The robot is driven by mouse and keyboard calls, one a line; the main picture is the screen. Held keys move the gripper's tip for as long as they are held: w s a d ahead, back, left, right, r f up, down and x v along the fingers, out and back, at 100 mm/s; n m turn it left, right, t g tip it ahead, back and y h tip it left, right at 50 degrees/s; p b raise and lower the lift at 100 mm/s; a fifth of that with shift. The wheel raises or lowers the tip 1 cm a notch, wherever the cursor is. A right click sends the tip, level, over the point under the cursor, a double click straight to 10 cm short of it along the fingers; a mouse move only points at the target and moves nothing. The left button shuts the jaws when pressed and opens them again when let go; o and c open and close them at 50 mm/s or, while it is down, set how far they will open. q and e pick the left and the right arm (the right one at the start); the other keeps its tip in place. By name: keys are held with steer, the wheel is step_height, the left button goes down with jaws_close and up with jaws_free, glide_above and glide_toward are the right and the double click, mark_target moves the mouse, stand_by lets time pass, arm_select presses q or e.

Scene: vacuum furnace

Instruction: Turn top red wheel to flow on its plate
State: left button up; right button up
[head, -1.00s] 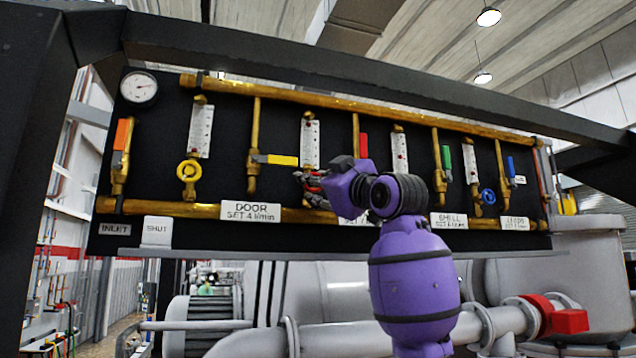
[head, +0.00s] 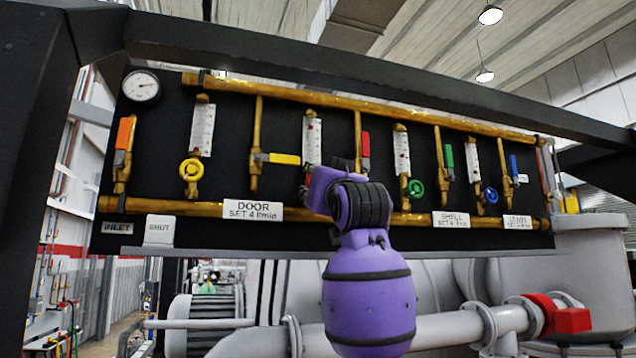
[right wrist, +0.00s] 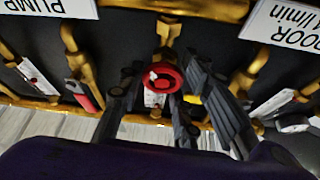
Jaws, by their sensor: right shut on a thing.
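The red wheel (right wrist: 165,79) sits on a brass valve between the fingers of my right gripper (right wrist: 166,70) in the right wrist view, which shows the panel upside down. The gripper is shut on the wheel. In the head view my purple right wrist hides most of the wheel and the fingers. The white flow gauge (head: 312,137) of this column stands above the wheel, with a small red mark near its upper part; its reading is too small to tell. A plate reading PUMP (right wrist: 52,7) shows in the right wrist view. My left gripper is not in view.
Close by are a yellow lever (head: 283,159), a red lever (head: 366,146) and the DOOR plate (head: 252,211). A yellow wheel (head: 190,170), a green wheel (head: 415,188) and a blue wheel (head: 490,195) sit on other columns. A brass pipe (head: 160,207) runs along the bottom.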

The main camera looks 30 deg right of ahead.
steer(key=shift+w+f+m+g+h, duration=0.1)
steer(key=shift+m+g+h, duration=0.25)
steer(key=shift+m, duration=0.55)
steer(key=shift+f+m+g+h, duration=0.15)
steer(key=shift+m+h, duration=0.4)
steer(key=shift+m, duration=0.35)
steer(key=shift+w+f, duration=0.1)
steer(key=shift+f, duration=0.05)
steer(key=o, duration=1)
steer(key=shift+s+d, duration=0.1)
steer(key=shift+s, duration=0.1)
steer(key=shift+r, duration=0.2)
steer(key=v, duration=1.2)
